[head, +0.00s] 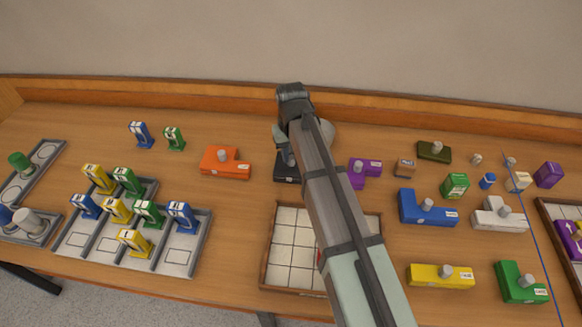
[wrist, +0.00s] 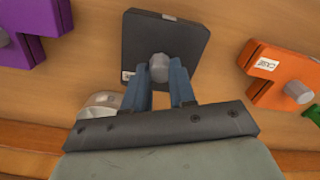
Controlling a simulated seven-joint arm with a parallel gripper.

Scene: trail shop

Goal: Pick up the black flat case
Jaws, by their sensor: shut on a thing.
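The black flat case (wrist: 187,38) is a dark, nearly square slab with a grey knob and a small white label at one edge in the wrist view. My gripper (wrist: 161,72) is shut on the knob of the case, one blue-grey finger on each side. In the head view the case (head: 287,174) shows only in part at the back middle of the table, with my arm hiding much of it. I cannot tell whether it touches the table.
An orange case (head: 224,164) stands to the left and a purple case (head: 361,176) to the right in the head view. A tiled tray (head: 265,276) lies in front. The wooden ledge (head: 200,97) runs behind. Several other cases stand on the right.

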